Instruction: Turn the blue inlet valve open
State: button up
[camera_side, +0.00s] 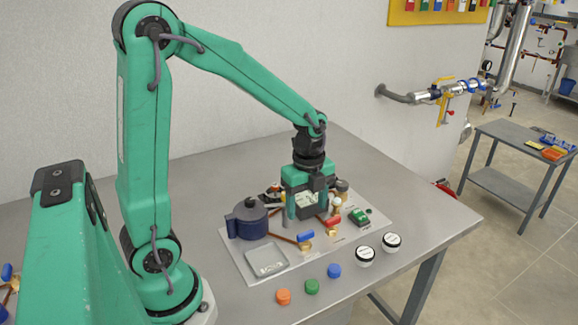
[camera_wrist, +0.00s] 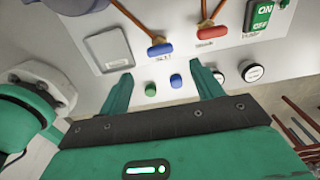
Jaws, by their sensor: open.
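The blue inlet valve (camera_side: 305,237) has a blue handle on a brass body, on the front part of the pale panel (camera_side: 312,258). In the wrist view the blue handle (camera_wrist: 160,49) lies roughly crosswise, just beyond the fingers. A copper pipe runs up from it. My gripper (camera_side: 308,213) hangs over the panel, pointing down, behind and above the blue valve in the side view. No contact with the handle shows.
The red valve (camera_side: 333,222) stands close right of the blue one. A dark blue pot (camera_side: 249,218) and grey tray (camera_side: 266,260) are left. A green switch (camera_side: 359,216) and white round dials (camera_side: 391,241) are right. Orange (camera_side: 283,296), green (camera_side: 312,286) and blue (camera_side: 334,271) caps lie in front.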

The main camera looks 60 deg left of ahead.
aim_at(306, 233)
jog(key=shift+f, duration=0.1)
jog(key=shift+f, duration=3.8)
jog(key=c, duration=1)
